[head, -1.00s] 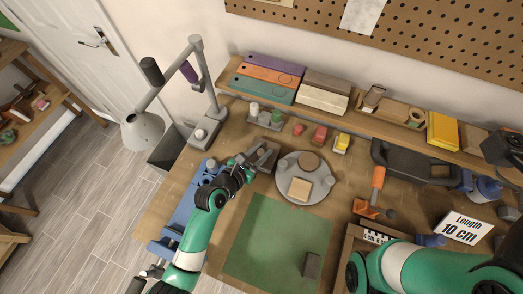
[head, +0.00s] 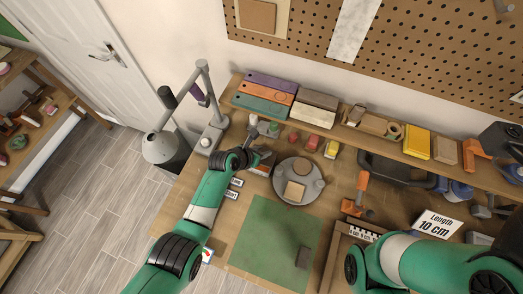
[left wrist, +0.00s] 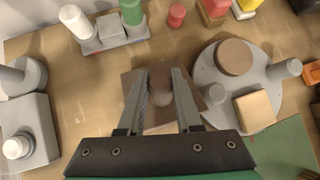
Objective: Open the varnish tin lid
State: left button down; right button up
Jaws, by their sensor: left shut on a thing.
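In the left wrist view, my left gripper (left wrist: 160,82) reaches over a brown square-edged thing (left wrist: 133,88) on the bench. Its two grey fingers are shut on a small rounded brown-grey thing (left wrist: 160,92) between them. I cannot tell whether this is the varnish tin's lid; no label shows. In the head view, my left gripper (head: 257,157) is left of the round grey plate (head: 297,198), and my arm and wrist hide most of what it holds. My right arm is at the lower right of the head view; its gripper is not in view.
The round plate carries a brown disc (left wrist: 235,57) and a pale square block (left wrist: 254,110). A rack (left wrist: 92,46) with white and green bottles stands beyond my left gripper. The lamp base (left wrist: 28,125) is to its left. The green mat (head: 270,240) has free room.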

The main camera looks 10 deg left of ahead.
pick_arm(q)
jog(key=shift+w+r+g+y+b, duration=0.2)
jog(key=shift+w+g+y+b, duration=0.15)
jog(key=shift+g+b, duration=0.35)
jog(key=c, duration=0.6)
grip_release()
